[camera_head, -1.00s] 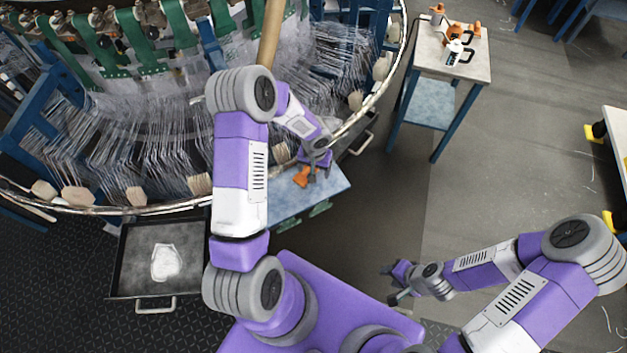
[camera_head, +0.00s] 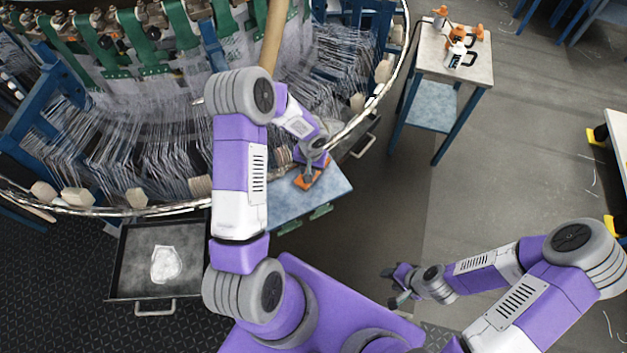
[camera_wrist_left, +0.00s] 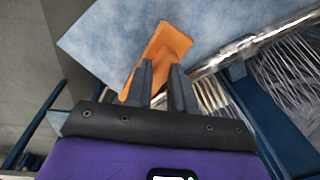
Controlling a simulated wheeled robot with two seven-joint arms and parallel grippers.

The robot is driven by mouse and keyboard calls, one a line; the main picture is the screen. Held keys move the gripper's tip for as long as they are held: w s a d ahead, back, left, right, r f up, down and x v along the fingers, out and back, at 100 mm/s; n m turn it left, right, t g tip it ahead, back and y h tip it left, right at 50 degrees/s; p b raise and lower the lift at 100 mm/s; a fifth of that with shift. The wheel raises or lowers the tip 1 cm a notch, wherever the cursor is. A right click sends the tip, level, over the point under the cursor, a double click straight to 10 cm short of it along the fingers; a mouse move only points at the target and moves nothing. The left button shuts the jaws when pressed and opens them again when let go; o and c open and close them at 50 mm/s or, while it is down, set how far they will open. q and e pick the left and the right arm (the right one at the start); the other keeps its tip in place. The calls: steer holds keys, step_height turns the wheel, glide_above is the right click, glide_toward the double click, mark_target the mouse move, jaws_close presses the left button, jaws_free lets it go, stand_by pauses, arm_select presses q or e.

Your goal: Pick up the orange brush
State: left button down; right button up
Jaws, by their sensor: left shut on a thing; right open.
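The orange brush (camera_head: 309,180) is at the blue-grey tabletop beside the loom's rim, partly hidden by my left gripper (camera_head: 310,176). In the left wrist view the orange brush (camera_wrist_left: 166,48) lies between and beyond the two dark fingertips of my left gripper (camera_wrist_left: 160,72), with the tabletop behind it. The left fingers are close together and shut on the brush. Whether the brush touches the tabletop cannot be told. My right gripper (camera_head: 393,287) is open and empty, low over the floor at the right of my base.
The blue-grey tabletop (camera_head: 285,207) has bare room at its front. The loom's metal rim (camera_head: 120,211) curves close by the left arm. A side table (camera_head: 470,72) holds several bottles. An open tray (camera_head: 190,243) with a white piece lies left.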

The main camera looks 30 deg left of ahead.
arm_select(q)
steer(key=shift+h, duration=0.5)
steer(key=f, duration=0.1)
steer(key=d+f, duration=0.1)
steer(key=s+d+f, duration=0.1)
steer(key=f, duration=0.1)
steer(key=shift+s+d+f, duration=0.1)
steer(key=shift+d, duration=0.15)
arm_select(e)
steer(key=shift+f, duration=0.25)
arm_select(q)
step_height(320, 180, up, 10)
steer(key=w+p, duration=0.1)
steer(key=p, duration=0.1)
steer(key=shift+w+a+f+p, duration=0.2)
steer(key=shift+w+p, duration=0.1)
steer(key=shift+p, duration=0.1)
arm_select(e)
steer(key=shift+w+a+r, duration=0.1)
steer(key=shift+w+r, duration=0.2)
steer(key=shift+r, duration=0.3)
steer(key=shift+w+a+r, duration=0.1)
steer(key=shift+w+r, duration=0.2)
steer(key=shift+r, duration=0.3)
arm_select(q)
steer(key=shift+r, duration=0.1)
steer(key=c, duration=1.8)
jaws_free()
steer(key=o, duration=1.4)
